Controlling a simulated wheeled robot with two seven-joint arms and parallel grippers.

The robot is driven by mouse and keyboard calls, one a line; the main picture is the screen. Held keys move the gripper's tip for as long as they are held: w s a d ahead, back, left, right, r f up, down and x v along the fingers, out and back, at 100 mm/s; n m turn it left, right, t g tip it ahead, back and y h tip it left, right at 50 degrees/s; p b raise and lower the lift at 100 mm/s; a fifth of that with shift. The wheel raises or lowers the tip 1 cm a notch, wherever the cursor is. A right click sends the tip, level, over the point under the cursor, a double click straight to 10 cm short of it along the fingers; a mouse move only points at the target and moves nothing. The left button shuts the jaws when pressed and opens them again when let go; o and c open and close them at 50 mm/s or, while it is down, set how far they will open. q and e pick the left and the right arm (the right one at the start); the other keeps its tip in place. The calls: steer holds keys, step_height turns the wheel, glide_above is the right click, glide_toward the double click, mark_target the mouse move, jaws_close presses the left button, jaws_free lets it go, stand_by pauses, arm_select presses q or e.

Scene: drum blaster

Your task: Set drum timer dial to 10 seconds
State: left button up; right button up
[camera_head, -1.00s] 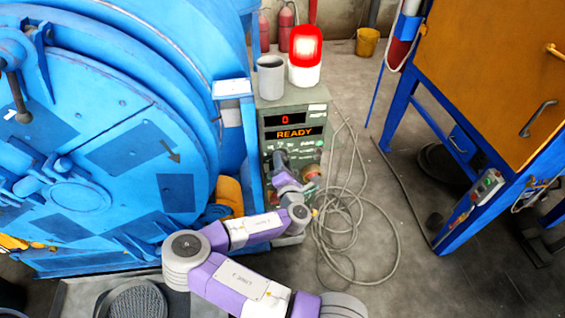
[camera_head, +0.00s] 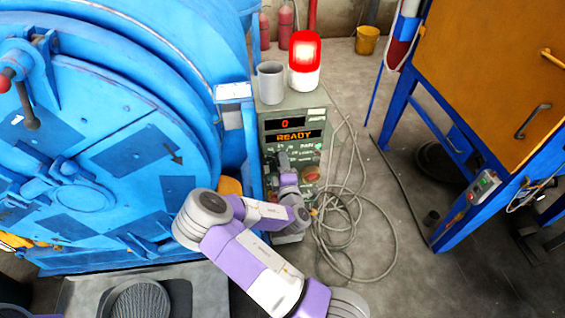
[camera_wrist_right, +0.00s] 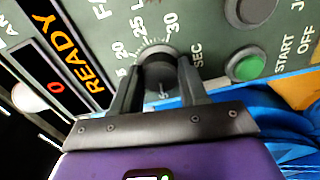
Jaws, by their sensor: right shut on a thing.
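The timer dial (camera_wrist_right: 158,70) is a dark round knob on the green-grey control panel, with a number scale in seconds around it. My right gripper (camera_wrist_right: 155,85) is shut on the dial, one finger on each side, in the right wrist view. In the head view my right gripper (camera_head: 284,165) reaches the panel front, and it hides the dial. The control box (camera_head: 316,110) shows a red 0 on its display (camera_head: 285,123) and the word READY below. The dial's pointer setting cannot be read clearly. My left gripper is not in view.
The blue drum (camera_head: 110,130) stands close on the left of the box. A green button (camera_wrist_right: 246,67) sits beside the dial. A grey cup (camera_head: 270,82) and a lit red lamp (camera_head: 304,52) stand on top. Loose cable (camera_head: 345,215) lies on the floor.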

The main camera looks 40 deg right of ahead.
steer(key=shift+m, duration=3.8)
steer(key=o, duration=1)
steer(key=shift+o, duration=0.2)
steer(key=shift+a, duration=0.1)
steer(key=v, duration=0.7)
steer(key=shift+s, duration=0.25)
steer(key=shift+a, duration=0.1)
